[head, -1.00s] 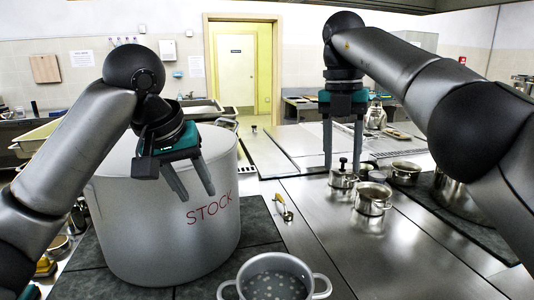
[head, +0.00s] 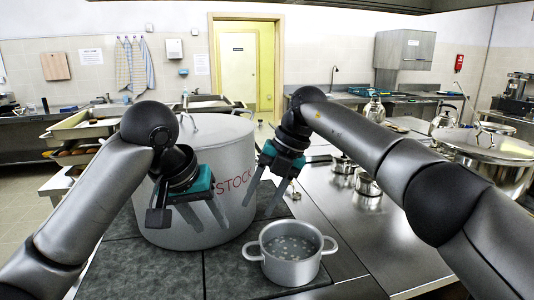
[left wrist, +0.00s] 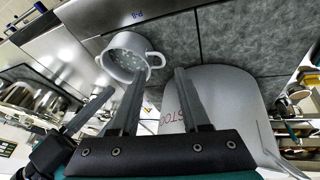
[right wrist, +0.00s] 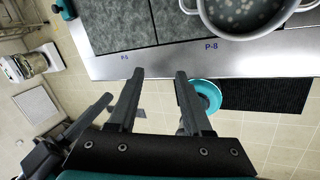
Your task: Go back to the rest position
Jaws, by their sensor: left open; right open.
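My left gripper (head: 207,216) is open and empty, in front of the large grey stockpot (head: 222,160) in the head view. My right gripper (head: 262,205) is open and empty, in front of the stockpot's right side, its fingers angled down. In the left wrist view the open left fingers (left wrist: 158,100) have nothing between them; the stockpot (left wrist: 228,95) lies beyond them. In the right wrist view the right fingers (right wrist: 158,95) are apart, with bare floor showing between them.
A small two-handled pot (head: 290,268) with pale round pieces inside stands in front, right of the stockpot. It also shows in the right wrist view (right wrist: 232,32). Small metal pots (head: 367,186) and a large lidded pot (head: 490,160) stand at right. Bare steel counter (head: 375,240) lies right of the small pot.

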